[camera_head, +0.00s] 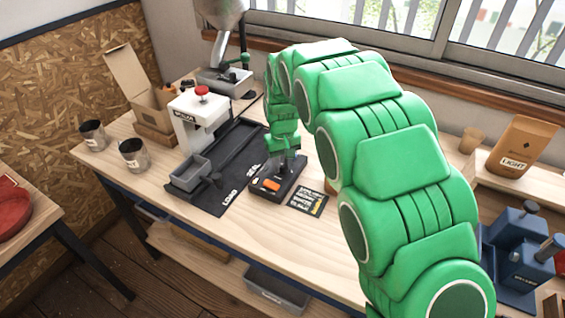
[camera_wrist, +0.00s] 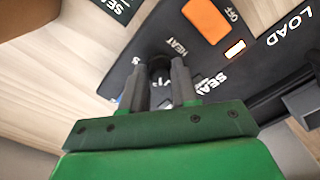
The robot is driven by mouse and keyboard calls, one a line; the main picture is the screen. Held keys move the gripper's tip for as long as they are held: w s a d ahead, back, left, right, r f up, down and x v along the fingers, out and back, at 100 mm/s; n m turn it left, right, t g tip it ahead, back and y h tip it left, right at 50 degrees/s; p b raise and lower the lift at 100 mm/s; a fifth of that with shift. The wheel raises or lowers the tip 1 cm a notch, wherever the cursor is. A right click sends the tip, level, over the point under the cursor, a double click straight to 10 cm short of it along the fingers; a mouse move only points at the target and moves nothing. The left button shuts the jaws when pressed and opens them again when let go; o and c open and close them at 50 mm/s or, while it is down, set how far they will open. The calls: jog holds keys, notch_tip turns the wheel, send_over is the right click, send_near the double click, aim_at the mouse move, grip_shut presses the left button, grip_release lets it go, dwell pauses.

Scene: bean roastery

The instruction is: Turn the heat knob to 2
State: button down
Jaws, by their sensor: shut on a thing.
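The heat knob (camera_wrist: 160,66) is dark and round, below the word HEAT in the wrist view. My gripper (camera_wrist: 158,78) is shut on it, one finger on each side. The fingers hide much of the knob and its dial marks, so its setting cannot be read. The knob is on a black control box (camera_wrist: 130,68), which also has an orange switch (camera_wrist: 207,18) marked OFF and a small lit orange window (camera_wrist: 234,50). In the head view my gripper (camera_head: 287,158) points down onto the back of the box (camera_head: 262,193), hiding the knob.
A black mat (camera_head: 236,162) marked LOAD and SEAL lies left of the box, with a grey bin (camera_head: 190,173) and a white sealer (camera_head: 190,125) with a red knob. A dark printed card (camera_head: 308,202) lies right of it. The table's front is clear.

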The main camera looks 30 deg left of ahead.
aim_at(283, 165)
jog(key=shift+m, duration=1.2)
jog(key=c, duration=0.9)
grip_release()
jog(key=shift+o, duration=0.2)
jog(key=shift+r, duration=0.1)
notch_tip(283, 165, up, 7)
jog(key=shift+r, duration=0.3)
